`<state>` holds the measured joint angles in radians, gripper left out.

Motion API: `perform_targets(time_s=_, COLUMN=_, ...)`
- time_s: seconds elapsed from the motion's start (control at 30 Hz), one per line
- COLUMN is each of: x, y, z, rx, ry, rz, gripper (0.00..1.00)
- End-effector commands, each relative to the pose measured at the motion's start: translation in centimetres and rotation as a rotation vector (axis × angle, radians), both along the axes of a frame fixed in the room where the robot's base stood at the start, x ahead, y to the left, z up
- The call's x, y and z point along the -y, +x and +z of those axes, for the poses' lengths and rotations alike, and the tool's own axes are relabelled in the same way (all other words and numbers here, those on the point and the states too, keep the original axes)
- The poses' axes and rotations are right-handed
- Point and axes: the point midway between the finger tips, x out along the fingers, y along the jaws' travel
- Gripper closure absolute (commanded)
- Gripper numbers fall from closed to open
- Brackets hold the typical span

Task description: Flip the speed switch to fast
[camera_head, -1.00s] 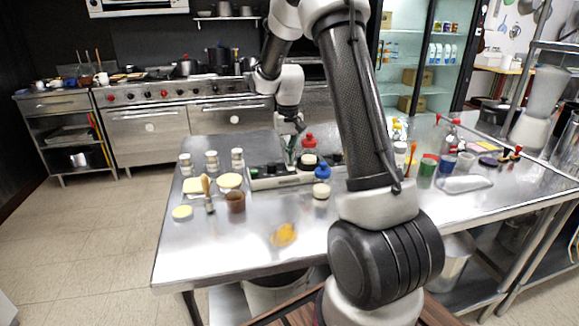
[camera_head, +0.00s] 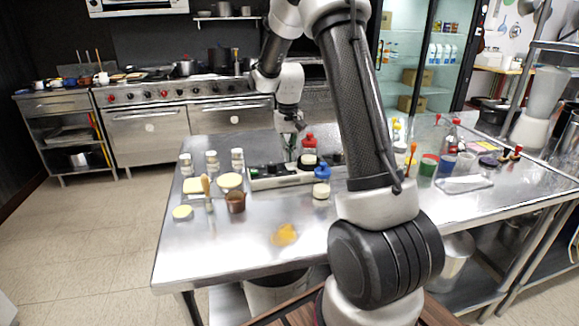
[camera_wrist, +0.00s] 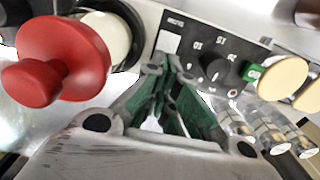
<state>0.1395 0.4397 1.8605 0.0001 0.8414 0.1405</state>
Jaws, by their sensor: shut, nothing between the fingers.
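A dark control panel (camera_wrist: 215,50) with a round black dial, numbers and a green tag lies close ahead of my gripper (camera_wrist: 172,72) in the wrist view. A small white square (camera_wrist: 170,42) sits on the panel just beyond my fingertips; I cannot tell whether it is the speed switch or a label. The switch's position is not readable. In the head view the panel sits on a long box (camera_head: 285,181) on the steel table. My gripper (camera_head: 290,150) is shut and empty, just behind or above the box. Contact cannot be told.
A blue-capped bottle (camera_head: 321,183) stands in front of the box. Several jars stand left of it. The table (camera_head: 210,250) is clear at the front left.

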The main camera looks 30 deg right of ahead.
Motion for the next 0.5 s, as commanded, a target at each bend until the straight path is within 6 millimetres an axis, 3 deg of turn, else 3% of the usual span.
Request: perform_targets(time_s=0.5, x=0.0, y=0.0, z=4.6, rx=0.001, ry=0.000, rz=0.000, gripper=1.00)
